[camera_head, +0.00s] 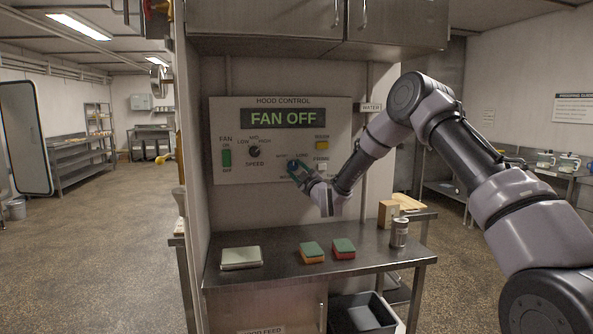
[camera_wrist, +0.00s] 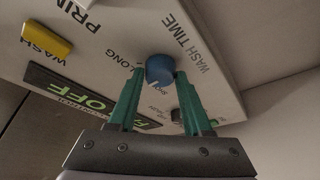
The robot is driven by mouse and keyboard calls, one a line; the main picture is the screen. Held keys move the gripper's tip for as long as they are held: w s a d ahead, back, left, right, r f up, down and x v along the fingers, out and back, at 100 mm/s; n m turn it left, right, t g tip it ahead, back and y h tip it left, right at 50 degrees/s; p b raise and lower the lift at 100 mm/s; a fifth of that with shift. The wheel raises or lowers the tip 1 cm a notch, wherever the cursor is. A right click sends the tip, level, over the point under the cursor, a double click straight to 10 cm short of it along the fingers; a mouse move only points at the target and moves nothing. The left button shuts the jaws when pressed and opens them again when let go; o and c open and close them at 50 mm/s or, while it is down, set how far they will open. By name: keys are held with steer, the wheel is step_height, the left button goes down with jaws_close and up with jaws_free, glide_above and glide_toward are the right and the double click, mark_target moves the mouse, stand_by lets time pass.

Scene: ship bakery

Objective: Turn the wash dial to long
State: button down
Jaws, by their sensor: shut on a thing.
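The wash dial (camera_wrist: 159,69) is a round blue knob on the hood control panel (camera_head: 230,112). In the wrist view it sits between the two green fingers of my gripper (camera_wrist: 159,75), which are shut on its sides. "WASH TIME" is printed beside it, with "LONG" on one side and smaller lettering, seemingly "SHORT", near the fingers. The dial's pointer mark cannot be made out. In the head view my gripper (camera_head: 298,171) is at the lower right part of the panel and covers most of the dial.
The panel display (camera_head: 282,119) reads "FAN OFF". A green fan switch (camera_head: 226,158), a black speed knob (camera_head: 254,151) and a yellow button (camera_head: 322,145) are nearby.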

steer(key=m, duration=0.1)
steer(key=m+t+h, duration=0.1)
steer(key=m, duration=0.3)
steer(key=shift+a+f+t+h, duration=0.1)
steer(key=shift+f+t+h, duration=0.2)
steer(key=shift+t, duration=0.1)
steer(key=m+t+h, duration=0.1)
steer(key=m+h, duration=0.1)
steer(key=m, duration=0.2)
steer(key=m+t+h, duration=0.1)
steer(key=m, duration=0.2)
steer(key=shift+s+a+m+h, duration=0.1)
steer(key=shift+a+m+h, duration=0.1)
steer(key=shift+m+h, duration=0.2)
steer(key=shift+c, duration=1.7)
jaws_free()
steer(key=shift+r, duration=0.1)
steer(key=shift+s, duration=0.1)
steer(key=v, duration=1)
steer(key=shift+s, duration=0.3)
